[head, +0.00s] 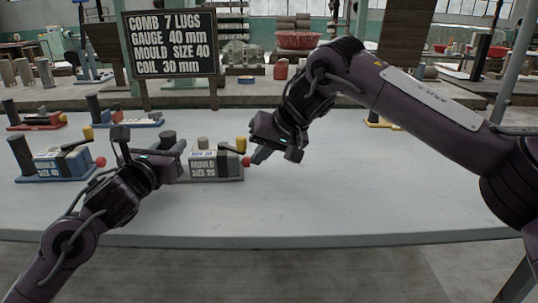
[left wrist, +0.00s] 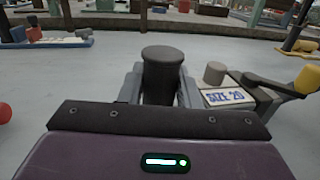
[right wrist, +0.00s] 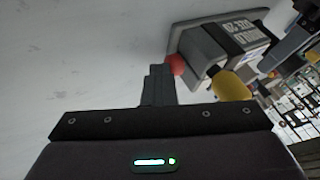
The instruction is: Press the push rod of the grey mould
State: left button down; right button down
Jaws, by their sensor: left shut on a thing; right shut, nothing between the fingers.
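The grey mould (head: 216,163), labelled size 20, sits on the table with a dark post at its left end, a yellow-tipped lever (head: 241,144) and a red knob (head: 246,161) at its right end. My left gripper (head: 168,155) is shut on the dark post (left wrist: 162,75), seen between the fingers in the left wrist view. My right gripper (head: 258,158) is shut and empty just right of the red knob. In the right wrist view its fingertips are beside the red knob (right wrist: 175,65); I cannot tell if they touch.
A blue mould (head: 60,163) stands at the left. A red mould (head: 35,121) and another blue mould (head: 130,119) stand behind. A black sign (head: 171,44) reads mould size 40. The table front and right side (head: 400,190) are clear.

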pick_arm(q)
jog(key=shift+d, duration=0.1)
pick_arm(e)
jog(key=d, duration=0.2)
jog(key=d+r, duration=0.1)
jog(key=d, duration=0.1)
jog(key=shift+d, duration=0.3)
jog(key=v, duration=0.9)
jog(key=shift+s+f, duration=0.1)
pick_arm(q)
jog(key=c, duration=1)
grip_release()
